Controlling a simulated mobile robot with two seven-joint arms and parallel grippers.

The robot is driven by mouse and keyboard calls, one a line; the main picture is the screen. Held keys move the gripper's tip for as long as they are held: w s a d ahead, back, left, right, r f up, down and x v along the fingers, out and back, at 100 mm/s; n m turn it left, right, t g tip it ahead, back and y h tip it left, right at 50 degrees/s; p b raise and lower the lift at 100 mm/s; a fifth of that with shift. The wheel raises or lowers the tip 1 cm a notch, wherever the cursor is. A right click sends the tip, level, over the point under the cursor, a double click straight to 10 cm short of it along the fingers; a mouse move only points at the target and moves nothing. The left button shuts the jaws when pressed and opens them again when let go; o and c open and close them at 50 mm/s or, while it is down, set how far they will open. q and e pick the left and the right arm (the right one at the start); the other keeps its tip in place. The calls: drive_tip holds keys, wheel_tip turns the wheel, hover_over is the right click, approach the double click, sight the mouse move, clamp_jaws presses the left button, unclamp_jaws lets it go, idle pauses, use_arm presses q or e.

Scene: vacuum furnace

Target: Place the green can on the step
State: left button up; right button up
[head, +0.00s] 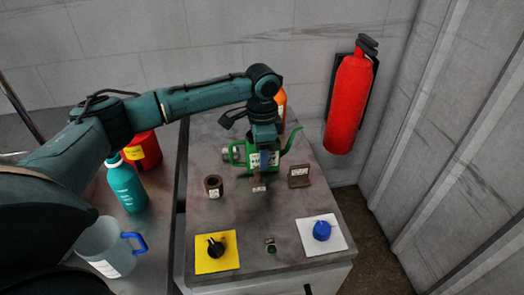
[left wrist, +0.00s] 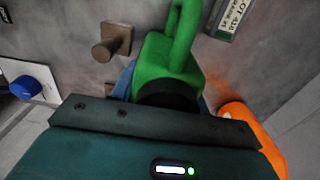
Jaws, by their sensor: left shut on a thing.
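The green can (head: 238,155) has a loop handle on its left, a long spout rising to the right and a white label. It is over the back middle of the grey top. My left gripper (head: 264,150) comes down from above and is shut on it, hiding part of its body. My right gripper is out of view.
A brown ring (head: 213,186) and brown peg (head: 259,184) stand in front of the can. An orange bottle (head: 281,98) is behind. A black knob (head: 215,247) and blue knob (head: 321,230) are near the front. A red extinguisher (head: 347,105) hangs on the wall.

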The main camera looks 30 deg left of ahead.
use_arm(q)
drive_tip(key=shift+f, duration=0.1)
drive_tip(key=o, duration=1)
drive_tip(key=shift+o, duration=0.2)
